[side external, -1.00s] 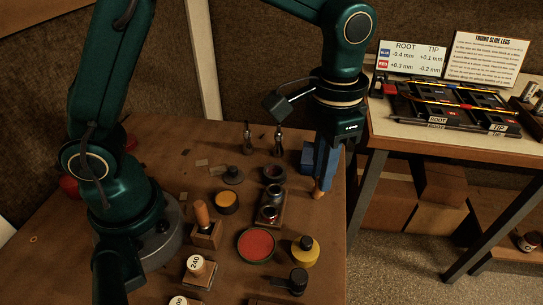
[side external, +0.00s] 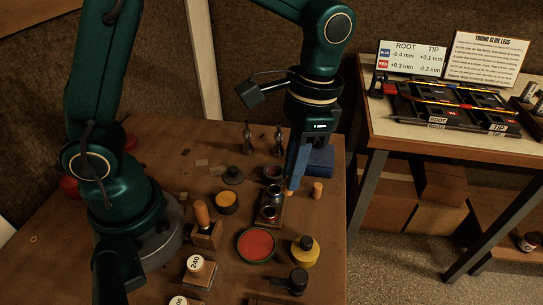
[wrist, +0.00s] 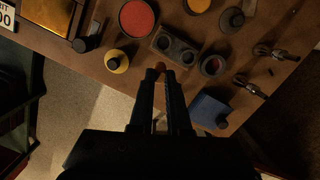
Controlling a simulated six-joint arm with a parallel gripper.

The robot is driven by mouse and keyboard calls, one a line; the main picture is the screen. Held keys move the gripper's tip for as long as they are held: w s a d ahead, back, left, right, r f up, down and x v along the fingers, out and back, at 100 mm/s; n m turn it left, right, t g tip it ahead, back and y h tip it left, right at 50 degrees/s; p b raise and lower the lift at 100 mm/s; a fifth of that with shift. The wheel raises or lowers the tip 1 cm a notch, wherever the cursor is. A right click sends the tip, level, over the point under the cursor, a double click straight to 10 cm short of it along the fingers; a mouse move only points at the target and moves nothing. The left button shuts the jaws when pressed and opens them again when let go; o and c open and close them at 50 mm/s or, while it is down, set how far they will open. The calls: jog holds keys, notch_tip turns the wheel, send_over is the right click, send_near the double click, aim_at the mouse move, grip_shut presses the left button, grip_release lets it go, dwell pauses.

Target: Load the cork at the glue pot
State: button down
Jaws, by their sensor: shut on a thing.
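In the side view the fingers point down beside the right side of a wooden block (wrist: 160,45) with two small metal cups (side external: 273,191). The fingertips are close to the block; I cannot tell if they touch it. A cork-coloured cylinder (side external: 317,189) stands upright on the bench to the right of the gripper. I cannot tell which vessel is the glue pot. A dark round pot (wrist: 213,65) stands just behind the block.
A red dish (side external: 256,244), a yellow bottle (side external: 304,251) and a wooden-handled tool (side external: 204,222) stand in front. A blue block (side external: 320,157) is behind the gripper. The bench's right edge is close. A side table (side external: 405,122) holds a dark rack and cards.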

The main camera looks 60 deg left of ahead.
jog(key=s+a+r+n+g, duration=0.1)
jog(key=s+a+r+g, duration=0.1)
jog(key=s+a, duration=0.55)
jog(key=shift+w+a+f, duration=0.15)
jog(key=shift+f, duration=0.85)
jog(key=shift+w+a+f, duration=0.15)
jog(key=shift+f, duration=0.9)
jog(key=shift+w+a+f, duration=0.15)
jog(key=shift+f, duration=0.85)
jog(key=shift+f, duration=0.55)
notch_tip(320, 180, up, 7)
dwell(0.4)
